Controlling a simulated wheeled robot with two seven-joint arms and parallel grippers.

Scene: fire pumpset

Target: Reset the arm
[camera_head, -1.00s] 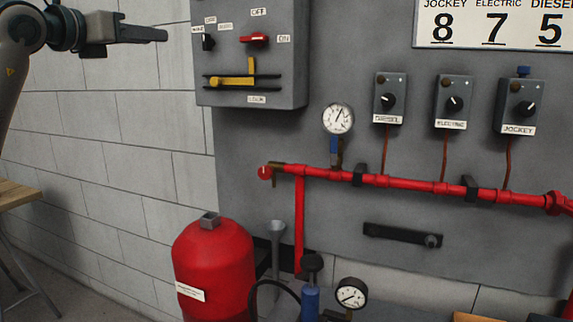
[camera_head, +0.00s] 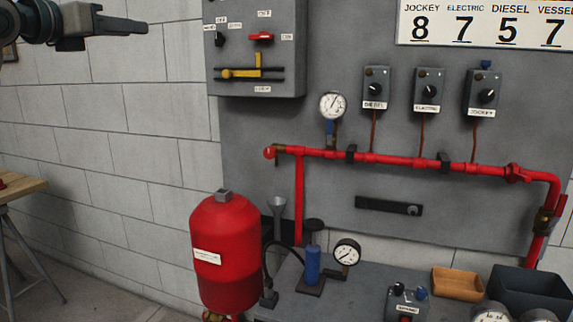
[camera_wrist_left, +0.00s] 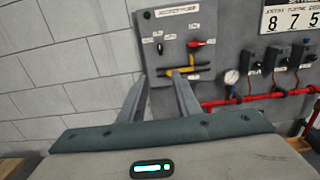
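My left gripper (camera_head: 112,29) shows at the upper left of the head view, in front of the white block wall, clear of the panel. In the left wrist view its two fingers (camera_wrist_left: 162,98) stand apart with nothing between them, so it is open and empty. Beyond them is the grey control box (camera_head: 255,89) with a red switch handle (camera_head: 261,37) and a yellow lever (camera_head: 258,66); it also shows in the left wrist view (camera_wrist_left: 151,48). My right gripper is in neither view.
A red vessel (camera_head: 224,255) stands below the box. A red pipe (camera_head: 395,159) runs across the grey panel under three small control boxes. A bench with a gauge (camera_head: 346,252) and a wooden tray (camera_head: 457,284) is at lower right. A wooden table (camera_head: 22,190) is at left.

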